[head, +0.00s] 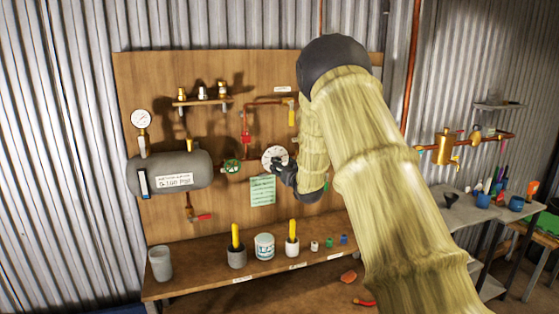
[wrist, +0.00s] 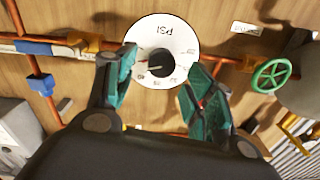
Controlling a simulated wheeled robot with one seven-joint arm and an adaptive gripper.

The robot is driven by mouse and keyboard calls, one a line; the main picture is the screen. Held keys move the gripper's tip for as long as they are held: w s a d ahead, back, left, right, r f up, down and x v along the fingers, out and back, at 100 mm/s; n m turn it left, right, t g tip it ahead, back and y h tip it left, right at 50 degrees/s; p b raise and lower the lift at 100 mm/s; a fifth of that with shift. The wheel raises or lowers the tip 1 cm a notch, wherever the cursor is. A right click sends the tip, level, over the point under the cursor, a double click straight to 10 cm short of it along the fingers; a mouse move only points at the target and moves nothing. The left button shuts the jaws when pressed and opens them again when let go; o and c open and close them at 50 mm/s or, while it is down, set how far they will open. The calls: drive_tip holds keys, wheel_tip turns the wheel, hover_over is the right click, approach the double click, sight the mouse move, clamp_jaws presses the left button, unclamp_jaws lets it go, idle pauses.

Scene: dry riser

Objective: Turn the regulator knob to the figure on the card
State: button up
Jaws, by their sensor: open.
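The regulator has a round white dial (head: 273,156) on the wooden board, in the middle of the pipe run. In the wrist view the dial (wrist: 160,28) appears upside down, marked PSI, with a dark knob (wrist: 155,60) and a pale pointer line at its centre. My gripper (wrist: 160,63) is open, its green-padded fingers on either side of the knob; I cannot tell whether they touch it. In the head view my gripper (head: 284,171) is at the dial's lower right and covers part of it. A green card (head: 262,191) hangs below the dial; its writing is too small to read.
A green valve wheel (head: 232,166) and a grey tank (head: 180,171) with a gauge (head: 141,119) are left of the dial. Below, a wooden shelf (head: 200,275) holds cups, a tin and small parts. My arm hides the board's right side.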

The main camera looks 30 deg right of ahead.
drive_tip(key=shift+p+x, duration=0.5)
drive_tip(key=shift+x, duration=1.3)
drive_tip(key=shift+a, duration=0.1)
drive_tip(key=c, duration=1)
